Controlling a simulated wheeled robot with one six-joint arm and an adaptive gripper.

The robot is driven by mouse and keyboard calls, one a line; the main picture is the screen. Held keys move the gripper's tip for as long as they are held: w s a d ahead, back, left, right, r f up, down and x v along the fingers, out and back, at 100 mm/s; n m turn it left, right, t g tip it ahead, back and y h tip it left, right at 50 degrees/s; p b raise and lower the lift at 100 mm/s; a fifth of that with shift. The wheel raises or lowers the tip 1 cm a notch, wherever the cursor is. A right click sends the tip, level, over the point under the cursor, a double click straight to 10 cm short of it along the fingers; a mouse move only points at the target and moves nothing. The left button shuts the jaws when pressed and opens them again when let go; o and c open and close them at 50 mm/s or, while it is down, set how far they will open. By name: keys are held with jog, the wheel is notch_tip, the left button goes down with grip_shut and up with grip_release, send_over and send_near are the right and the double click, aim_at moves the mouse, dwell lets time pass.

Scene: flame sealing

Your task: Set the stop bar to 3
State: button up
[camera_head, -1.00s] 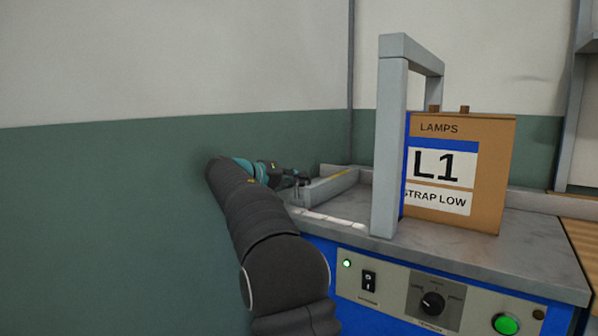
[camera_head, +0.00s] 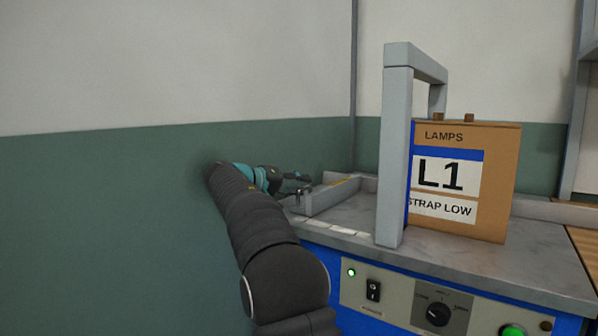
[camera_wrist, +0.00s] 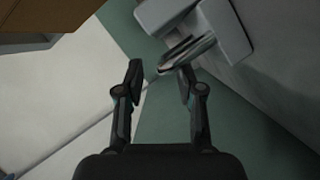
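The stop bar (camera_head: 328,197) is a low grey bar across the left end of the machine's table, left of the grey arch. A yellowish strip shows along its top, too small to read. My gripper (camera_head: 303,184) is beside its near left end, partly hidden by my arm. In the wrist view my gripper (camera_wrist: 160,74) is open, its two dark fingers apart. A shiny metal handle (camera_wrist: 188,52) on a grey block (camera_wrist: 226,30) reaches down to the gap near the right fingertip. I cannot tell whether they touch. White scale marks (camera_head: 335,225) lie on the table; their numbers are unreadable.
The grey arch (camera_head: 396,150) stands right of the bar. A brown carton (camera_head: 495,185) marked LAMPS L1 STRAP LOW stands behind and right of it. The blue front panel carries a switch (camera_head: 373,290), a dial (camera_head: 437,314) and a green button (camera_head: 513,331). A green and white wall is close on the left.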

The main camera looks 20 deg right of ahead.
notch_tip(320, 180, up, 9)
dwell(0.5)
jog(key=shift+s, duration=0.1)
dwell(0.5)
jog(key=s+a+f+n+t+y, duration=0.1)
jog(key=s+a+f+y, duration=0.4)
jog(key=s+f, duration=0.5)
jog(key=s+a+f+n+t+y, duration=0.1)
jog(key=s+a+f+y, duration=0.4)
jog(key=s, duration=1.4)
jog(key=s+a+f+n+y, duration=0.2)
jog(key=s+a+f+y, duration=0.3)
jog(key=s+a+f, duration=0.6)
jog(key=s+f, duration=0.3)
jog(key=f, duration=0.3)
jog(key=shift+s+a+t, duration=0.3)
jog(key=shift+a+t, duration=0.05)
jog(key=shift+t, duration=0.05)
